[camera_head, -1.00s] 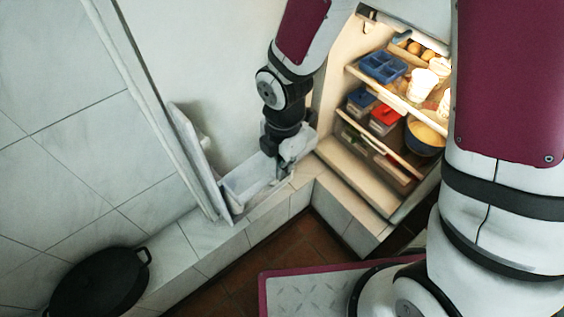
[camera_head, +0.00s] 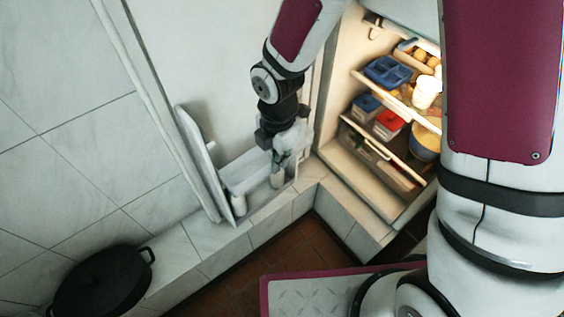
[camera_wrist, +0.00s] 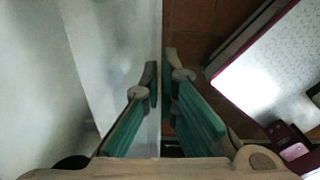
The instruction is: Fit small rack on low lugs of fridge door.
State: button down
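The small rack (camera_head: 239,174) is a white, shallow tray-like bin, low against the inner face of the open fridge door (camera_head: 215,60). My gripper (camera_head: 278,170) points down at its right part. In the wrist view the teal-padded fingers (camera_wrist: 159,75) are nearly together, with the edge of a pale wall between their tips; this looks like the rack's front wall. The low lugs are hidden or too small to tell. I cannot tell whether the rack rests on them.
The lit fridge interior (camera_head: 352,150) stands right of the door, with blue and red boxes on its shelves. A tiled ledge (camera_head: 205,242) runs below the door. A black pan (camera_head: 103,285) lies at the lower left. The red-brown floor (camera_head: 300,245) is clear.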

jog(key=w+a+f, duration=0.1)
jog(key=w+a, duration=0.3)
jog(key=w, duration=0.1)
jog(key=shift+f+b, duration=0.35)
jog(key=shift+b, duration=0.1)
dwell(0.7)
jog(key=shift+w, duration=0.1)
jog(key=c, duration=1.7)
grip_release()
notch_tip(320, 180, up, 12)
jog(key=shift+f, duration=0.1)
